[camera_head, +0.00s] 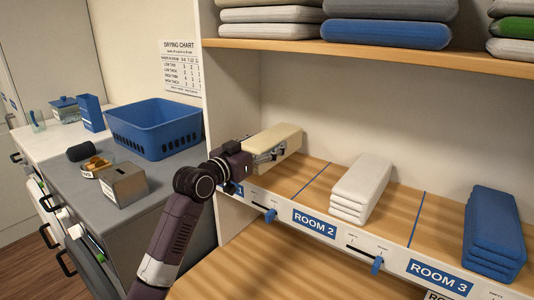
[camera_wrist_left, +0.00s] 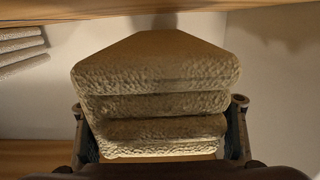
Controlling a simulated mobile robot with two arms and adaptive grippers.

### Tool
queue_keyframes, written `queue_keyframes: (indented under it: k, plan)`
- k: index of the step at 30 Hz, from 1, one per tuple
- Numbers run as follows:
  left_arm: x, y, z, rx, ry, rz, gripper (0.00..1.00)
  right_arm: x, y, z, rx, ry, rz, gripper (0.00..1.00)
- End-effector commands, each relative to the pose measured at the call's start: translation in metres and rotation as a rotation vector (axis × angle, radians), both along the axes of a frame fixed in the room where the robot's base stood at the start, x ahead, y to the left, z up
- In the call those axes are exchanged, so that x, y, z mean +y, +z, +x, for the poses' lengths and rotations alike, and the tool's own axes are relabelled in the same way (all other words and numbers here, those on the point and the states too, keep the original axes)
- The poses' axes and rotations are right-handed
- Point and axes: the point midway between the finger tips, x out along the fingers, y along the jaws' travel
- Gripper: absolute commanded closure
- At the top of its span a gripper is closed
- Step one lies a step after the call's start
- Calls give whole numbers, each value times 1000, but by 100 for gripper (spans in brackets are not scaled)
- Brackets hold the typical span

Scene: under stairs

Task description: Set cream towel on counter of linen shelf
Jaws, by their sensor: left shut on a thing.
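The cream towel (camera_head: 277,139), folded in a thick stack, is in my left gripper (camera_head: 268,156) at the linen shelf, over the left section of the wooden counter (camera_head: 303,176). In the left wrist view the folded towel (camera_wrist_left: 155,85) fills the middle, between the two fingers of the left gripper (camera_wrist_left: 160,140). The fingers are shut on its sides. I cannot tell whether the towel's underside touches the counter. My right gripper is in neither view.
A white towel stack (camera_head: 362,187) lies in the ROOM 2 section and a blue stack (camera_head: 494,234) in the ROOM 3 section. An upper shelf (camera_head: 370,55) with folded towels hangs above. A blue basket (camera_head: 158,130) stands on the grey top at left.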

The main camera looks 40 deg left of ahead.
Motion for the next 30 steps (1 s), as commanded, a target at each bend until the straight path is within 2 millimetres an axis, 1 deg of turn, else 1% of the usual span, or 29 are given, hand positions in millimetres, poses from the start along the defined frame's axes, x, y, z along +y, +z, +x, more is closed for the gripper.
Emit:
queue_keyframes:
  k: [1,5,9,12,15,18,21,25,30]
  plan:
    - [0,14,0,-9,-1,8,64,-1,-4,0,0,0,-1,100]
    - [1,45,0,-10,1,8,64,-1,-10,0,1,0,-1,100]
    - [1,83,-1,-11,2,8,64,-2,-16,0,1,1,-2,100]
    - [1,108,-1,-9,2,7,64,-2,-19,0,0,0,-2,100]
    - [1,129,-1,-8,2,5,64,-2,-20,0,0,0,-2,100]
    - [1,145,-1,-7,2,4,64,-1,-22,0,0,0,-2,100]
    - [0,156,0,-5,1,3,64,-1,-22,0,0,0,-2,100]
    - [1,166,0,-5,1,2,65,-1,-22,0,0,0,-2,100]
    - [0,172,0,-3,1,1,65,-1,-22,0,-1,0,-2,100]
